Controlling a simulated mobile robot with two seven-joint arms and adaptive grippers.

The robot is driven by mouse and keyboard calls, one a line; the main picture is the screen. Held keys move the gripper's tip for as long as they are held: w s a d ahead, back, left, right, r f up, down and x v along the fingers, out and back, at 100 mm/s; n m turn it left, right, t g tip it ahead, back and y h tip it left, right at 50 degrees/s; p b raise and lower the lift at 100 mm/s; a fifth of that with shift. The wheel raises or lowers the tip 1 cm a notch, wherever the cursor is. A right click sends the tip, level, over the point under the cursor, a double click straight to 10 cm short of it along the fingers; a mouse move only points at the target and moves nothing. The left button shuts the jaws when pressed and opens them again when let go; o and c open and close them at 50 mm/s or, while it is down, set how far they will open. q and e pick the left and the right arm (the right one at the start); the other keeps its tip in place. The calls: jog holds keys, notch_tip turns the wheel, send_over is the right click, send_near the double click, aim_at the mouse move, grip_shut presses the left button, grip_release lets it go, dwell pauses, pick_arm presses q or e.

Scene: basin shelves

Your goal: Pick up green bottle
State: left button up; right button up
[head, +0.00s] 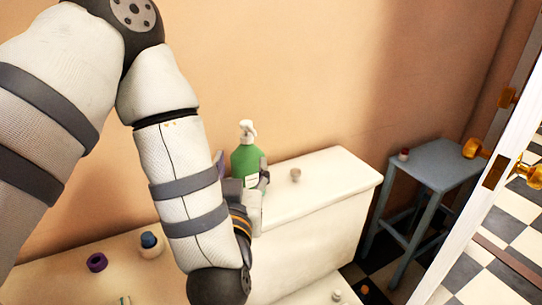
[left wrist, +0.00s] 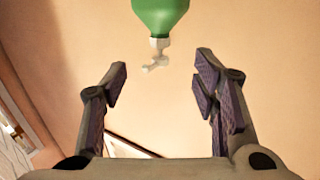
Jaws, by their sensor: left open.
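The green bottle (head: 246,161) with a white pump top stands upright at the left end of the white cistern-like top, by the wall. My left gripper (head: 241,174) is open at the bottle, with one finger on each side of it in the head view. The gripper partly hides the bottle's lower part. In the left wrist view the bottle (left wrist: 160,14) shows upside down at the top edge, between the spread fingers (left wrist: 160,80) sideways; the jaws look empty. Whether a finger touches the bottle I cannot tell. My right gripper is not in view.
A purple ring-shaped item (head: 97,262) and a blue-capped jar (head: 150,243) are on the lower-left surface. A blue-grey stool (head: 436,167) holds a small red-topped item (head: 404,154). An open door (head: 497,168) is at right.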

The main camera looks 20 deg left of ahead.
aim_at(246, 140)
pick_arm(q)
jog(key=x, duration=0.2)
jog(key=b+x, duration=0.1)
jog(key=x, duration=0.1)
jog(key=b+x, duration=0.1)
jog(key=x, duration=0.1)
jog(key=shift+w+r, duration=0.15)
jog(key=shift+r, duration=0.15)
jog(key=x, duration=0.5)
jog(key=shift+w+a+f+b, duration=0.25)
jog(key=shift+b, duration=0.1)
jog(key=shift+r, duration=0.1)
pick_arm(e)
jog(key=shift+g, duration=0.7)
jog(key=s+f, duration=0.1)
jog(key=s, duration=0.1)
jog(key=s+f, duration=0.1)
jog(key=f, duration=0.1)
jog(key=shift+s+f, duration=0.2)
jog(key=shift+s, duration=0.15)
pick_arm(q)
grip_shut()
